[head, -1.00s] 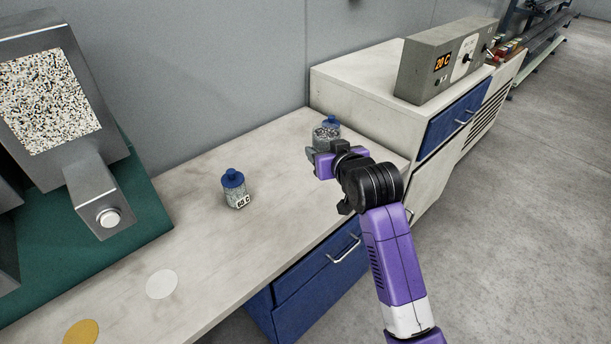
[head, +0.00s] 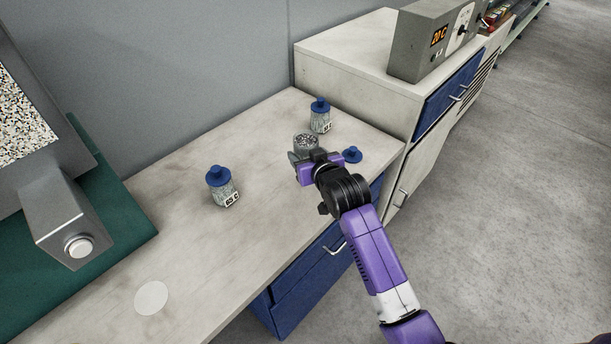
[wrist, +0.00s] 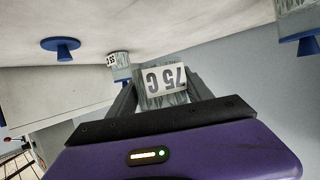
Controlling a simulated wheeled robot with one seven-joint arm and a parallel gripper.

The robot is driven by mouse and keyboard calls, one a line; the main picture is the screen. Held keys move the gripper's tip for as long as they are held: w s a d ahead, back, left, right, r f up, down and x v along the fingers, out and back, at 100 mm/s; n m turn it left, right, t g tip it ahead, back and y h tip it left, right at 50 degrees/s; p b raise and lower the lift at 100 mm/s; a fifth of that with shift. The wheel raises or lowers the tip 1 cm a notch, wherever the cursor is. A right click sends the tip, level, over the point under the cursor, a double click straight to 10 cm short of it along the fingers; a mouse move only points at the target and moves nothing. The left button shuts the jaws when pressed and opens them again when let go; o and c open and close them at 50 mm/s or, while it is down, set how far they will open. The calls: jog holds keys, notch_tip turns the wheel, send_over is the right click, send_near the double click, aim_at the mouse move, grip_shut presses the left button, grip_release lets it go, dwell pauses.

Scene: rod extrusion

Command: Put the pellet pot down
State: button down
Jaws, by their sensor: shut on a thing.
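The pellet pot (head: 306,143) is a clear, lidless jar of grey pellets at the right end of the bench. My gripper (head: 307,159) is shut on it. In the wrist view the pot (wrist: 165,84) sits between both fingers, with a white label reading 75 C upside down. A blue lid (head: 351,155) lies on the bench just right of my gripper; it also shows in the wrist view (wrist: 65,46). I cannot tell whether the pot's base touches the bench, because my gripper hides it.
A blue-capped pot (head: 320,115) stands close behind the held one. Another blue-capped pot (head: 222,187) stands to the left. A white disc (head: 151,298) marks the front left of the bench (head: 165,215). A grey control box (head: 433,40) sits on the cabinet at right.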

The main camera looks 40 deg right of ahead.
jog(key=shift+f, duration=4.35)
jog(key=shift+f, duration=0.15)
jog(key=shift+c, duration=2.2)
grip_release()
